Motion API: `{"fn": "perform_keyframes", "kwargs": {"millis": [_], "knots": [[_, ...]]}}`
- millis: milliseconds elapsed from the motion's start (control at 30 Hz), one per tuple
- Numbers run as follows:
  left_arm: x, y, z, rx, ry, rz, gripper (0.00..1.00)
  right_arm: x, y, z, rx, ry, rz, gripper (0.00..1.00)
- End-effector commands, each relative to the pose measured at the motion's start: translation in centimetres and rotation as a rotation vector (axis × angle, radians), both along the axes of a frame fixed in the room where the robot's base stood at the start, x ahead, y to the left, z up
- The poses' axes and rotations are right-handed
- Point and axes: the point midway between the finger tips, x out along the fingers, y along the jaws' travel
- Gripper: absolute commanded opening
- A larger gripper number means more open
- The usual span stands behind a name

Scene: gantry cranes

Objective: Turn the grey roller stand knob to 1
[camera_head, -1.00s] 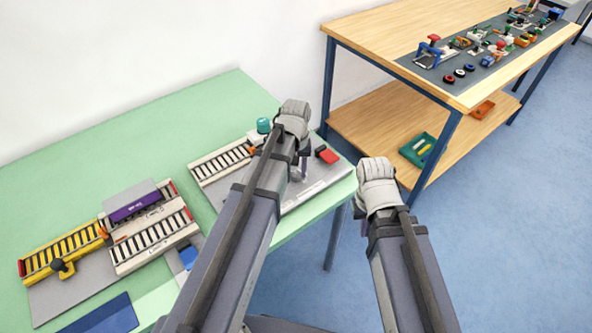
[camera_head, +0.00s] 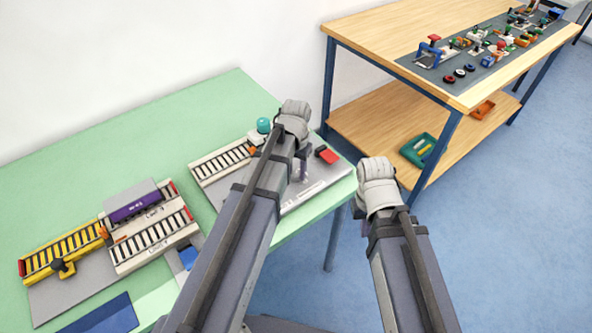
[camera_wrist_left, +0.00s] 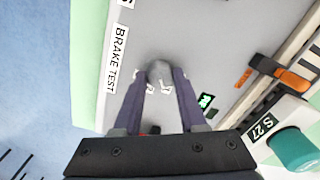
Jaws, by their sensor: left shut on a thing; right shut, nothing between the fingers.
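The grey roller stand (camera_head: 318,190) is at the right end of the green table. Its round grey knob (camera_wrist_left: 159,71) shows in the left wrist view, with small white marks beside it on the panel that I cannot read. My left gripper (camera_wrist_left: 160,86) is shut on the knob, one dark finger on each side. In the head view my left gripper (camera_head: 303,168) reaches down over the stand and hides the knob. My right gripper (camera_head: 365,225) is shut and empty off the table's right edge, its fingertips mostly hidden by its wrist.
A teal dome (camera_head: 263,125) and a roller track (camera_head: 222,161) stand beside the left arm. A red block (camera_head: 328,156) is on the panel's right. "BRAKE TEST" (camera_wrist_left: 117,60) is printed near the edge. Yellow and white tracks lie left; a wooden bench (camera_head: 390,40) stands behind.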

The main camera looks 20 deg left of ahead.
Motion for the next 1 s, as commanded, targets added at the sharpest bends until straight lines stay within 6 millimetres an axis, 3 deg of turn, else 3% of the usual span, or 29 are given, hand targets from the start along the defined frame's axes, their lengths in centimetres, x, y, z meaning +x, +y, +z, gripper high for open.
{"fn": "perform_keyframes", "kwargs": {"millis": [367, 400, 600, 667, 1000], "knots": [[0.00, 0.00, 0.00, 0.000, 0.000, -0.004, 0.00, 0.00, 0.00, 0.00, 0.000, 0.000, 0.000, 0.00], [0.00, 0.00, 0.00, 0.000, 0.000, -0.003, 0.43, 0.00, 0.00, 0.00, 0.000, 0.000, 0.000, 0.00], [0.00, 0.00, 0.00, 0.000, 0.000, -0.003, 0.66, 0.00, 0.00, 0.00, 0.000, 0.000, 0.000, 0.00], [0.00, 0.00, 0.00, 0.000, 0.000, -0.003, 0.71, 0.00, 0.00, 0.00, 0.000, 0.000, 0.000, 0.00], [0.00, 0.00, 0.27, 0.000, 0.000, -0.003, 0.71, -0.01, 0.00, 0.27, 0.000, 0.000, 0.000, 0.00]]}}
